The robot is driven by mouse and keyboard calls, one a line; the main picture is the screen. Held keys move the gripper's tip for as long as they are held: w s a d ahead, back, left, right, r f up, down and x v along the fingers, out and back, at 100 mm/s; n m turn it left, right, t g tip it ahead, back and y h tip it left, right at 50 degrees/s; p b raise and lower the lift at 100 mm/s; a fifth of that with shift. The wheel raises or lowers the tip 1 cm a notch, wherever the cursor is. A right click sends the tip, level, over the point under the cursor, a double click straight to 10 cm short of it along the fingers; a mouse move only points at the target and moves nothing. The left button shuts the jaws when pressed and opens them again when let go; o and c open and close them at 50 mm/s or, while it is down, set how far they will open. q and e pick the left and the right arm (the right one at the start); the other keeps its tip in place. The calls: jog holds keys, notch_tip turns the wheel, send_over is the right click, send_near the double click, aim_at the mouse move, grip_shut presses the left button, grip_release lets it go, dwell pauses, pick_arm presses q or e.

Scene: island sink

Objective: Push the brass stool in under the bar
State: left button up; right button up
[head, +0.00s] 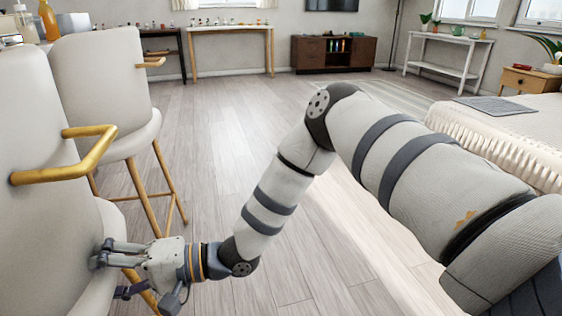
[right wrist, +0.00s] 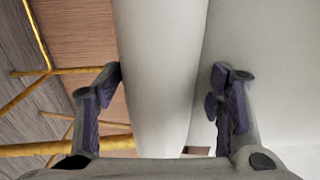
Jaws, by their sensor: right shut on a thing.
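The near stool has a cream upholstered back (head: 30,150), a brass handle bar (head: 95,155) and a pale seat at the left of the head view. My right gripper (head: 108,270) reaches down to the left and is shut on the stool's pale padded edge. In the right wrist view, the pale padding (right wrist: 160,70) stands between the two fingers of my right gripper (right wrist: 160,90), with brass bars (right wrist: 70,148) to its left. The bar is mostly hidden behind the stools. My left gripper is not in view.
A second cream stool (head: 100,80) with a brass handle and legs stands just beyond. Bottles (head: 47,20) show at the top left. Open wooden floor (head: 230,120) lies right of the stools. A bed-like cream piece (head: 500,130) is at the right.

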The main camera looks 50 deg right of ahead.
jog(key=o, duration=1.8)
jog(key=shift+s+f, duration=0.2)
jog(key=shift+f, duration=0.15)
jog(key=shift+c, duration=0.2)
jog(key=shift+o, duration=1.1)
jog(key=shift+d, duration=0.1)
jog(key=shift+r, duration=0.2)
jog(key=shift+w+r, duration=0.1)
jog(key=p+v, duration=0.4)
jog(key=v, duration=0.8)
